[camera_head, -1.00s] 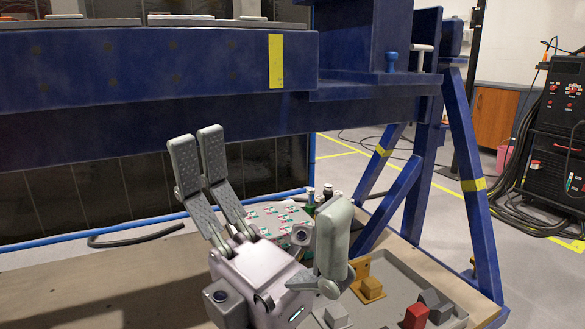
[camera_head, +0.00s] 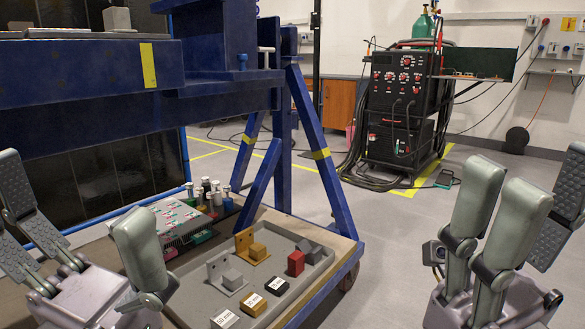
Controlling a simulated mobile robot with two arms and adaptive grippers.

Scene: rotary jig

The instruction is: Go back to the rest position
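My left gripper (camera_head: 72,205) is at the lower left of the head view, fingers pointing up and spread wide, with nothing between them. It is in front of the wooden table, left of the grey parts tray (camera_head: 325,272). My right gripper (camera_head: 540,190) is at the lower right, pointing up, its fingers apart and empty. It is over the open floor, right of the table and clear of it. The base of both grippers is cut by the lower edge of the picture.
The blue jig frame (camera_head: 85,78) fills the upper left, with its blue leg (camera_head: 318,150) at the table's right end. The tray holds a red block (camera_head: 295,263), brackets and labelled blocks. Small bottles (camera_head: 213,190) stand behind. A black welding machine (camera_head: 402,105) stands farther back.

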